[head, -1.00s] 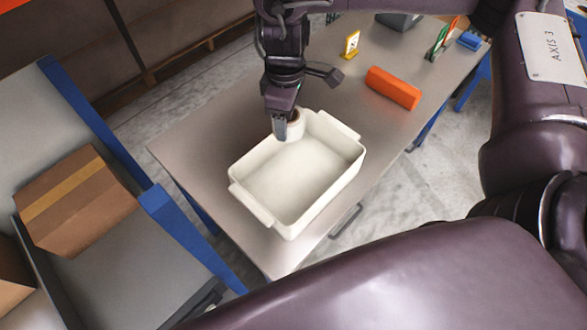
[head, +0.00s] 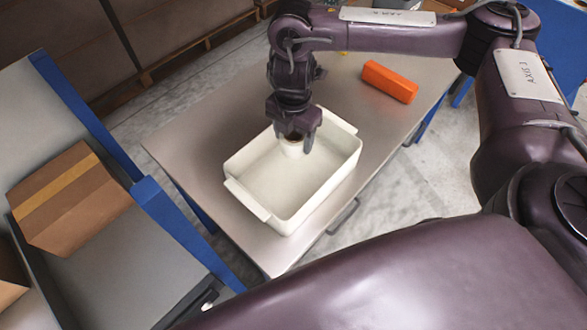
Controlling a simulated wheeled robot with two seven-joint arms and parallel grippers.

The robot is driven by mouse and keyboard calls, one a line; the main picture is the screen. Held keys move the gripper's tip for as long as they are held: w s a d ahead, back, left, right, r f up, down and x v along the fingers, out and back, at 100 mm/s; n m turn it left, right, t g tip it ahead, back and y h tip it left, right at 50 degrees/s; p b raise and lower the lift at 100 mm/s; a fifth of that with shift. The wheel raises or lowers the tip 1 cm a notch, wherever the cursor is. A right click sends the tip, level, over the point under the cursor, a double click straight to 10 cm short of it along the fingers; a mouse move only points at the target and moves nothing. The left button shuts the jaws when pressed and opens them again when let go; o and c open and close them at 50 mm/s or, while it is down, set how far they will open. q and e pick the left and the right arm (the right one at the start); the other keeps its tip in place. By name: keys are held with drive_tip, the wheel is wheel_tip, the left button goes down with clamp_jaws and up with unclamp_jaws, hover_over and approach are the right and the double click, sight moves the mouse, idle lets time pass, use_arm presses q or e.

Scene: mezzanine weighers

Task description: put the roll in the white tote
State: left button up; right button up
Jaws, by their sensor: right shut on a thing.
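The white tote (head: 262,213) stands on the grey metal table and looks empty inside. My right gripper (head: 294,138) is over the far part of the tote, pointing down. It is shut on the roll (head: 293,149), a small white roll with a brown core, mostly hidden by the fingers. The roll is over the tote's inside near the far wall; I cannot tell whether it touches the floor of the tote. My left gripper is not in view.
An orange block (head: 389,82) lies on the table (head: 190,145) behind and right of the tote. A cardboard box (head: 70,200) sits on a blue-railed conveyor (head: 165,215) at left. The table's left part is clear.

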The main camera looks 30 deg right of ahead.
wheel_tip(320, 180, down, 10)
drive_tip(key=b, duration=0.2)
drive_tip(key=shift+r+b, duration=0.15)
drive_tip(key=shift+b, duration=0.2)
drive_tip(key=shift+f+b, duration=0.65)
drive_tip(key=shift+f, duration=1.1)
drive_tip(key=shift+f, duration=0.15)
drive_tip(key=o, duration=1.1)
drive_tip(key=shift+c, duration=0.2)
wheel_tip(320, 180, up, 12)
drive_tip(key=p, duration=0.4)
drive_tip(key=shift+r, duration=0.2)
